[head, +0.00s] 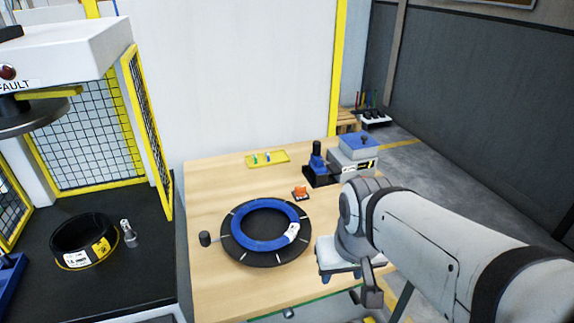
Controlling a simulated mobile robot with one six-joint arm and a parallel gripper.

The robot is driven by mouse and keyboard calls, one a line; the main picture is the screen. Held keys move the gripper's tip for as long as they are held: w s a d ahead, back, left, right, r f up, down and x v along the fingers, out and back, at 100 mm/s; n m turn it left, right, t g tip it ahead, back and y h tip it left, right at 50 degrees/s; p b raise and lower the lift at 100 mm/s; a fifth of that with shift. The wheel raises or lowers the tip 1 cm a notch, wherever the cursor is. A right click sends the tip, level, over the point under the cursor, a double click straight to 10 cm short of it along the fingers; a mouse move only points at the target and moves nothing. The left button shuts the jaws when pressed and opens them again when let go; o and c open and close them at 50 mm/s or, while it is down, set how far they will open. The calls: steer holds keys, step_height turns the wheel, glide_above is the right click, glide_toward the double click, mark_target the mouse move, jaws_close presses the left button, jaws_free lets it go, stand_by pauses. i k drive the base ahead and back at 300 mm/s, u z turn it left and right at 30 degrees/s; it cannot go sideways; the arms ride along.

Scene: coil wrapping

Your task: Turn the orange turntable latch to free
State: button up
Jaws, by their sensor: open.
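The orange turntable latch (300,191) is a small piece on a dark base on the wooden table, just beyond the turntable's upper right edge. It is too small to tell which way it is turned. The black turntable (266,259) lies flat and bears a blue ring-shaped coil (240,242) with a white label. My gripper (366,296) is at the lower right, near the table's front edge, clearly apart from the latch. It is open; its fingers are partly hidden by my arm, and nothing shows in it.
A yellow tray (267,158) lies at the back. A blue-and-black device (318,167) and a grey box with a blue top (358,150) stand back right. A caged machine with a black coil (85,242) is left.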

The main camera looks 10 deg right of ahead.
mark_target(300, 191)
steer(key=u, duration=0.1)
steer(key=k, duration=1)
steer(key=z, duration=0.6)
steer(key=i, duration=1.6)
steer(key=u, duration=0.85)
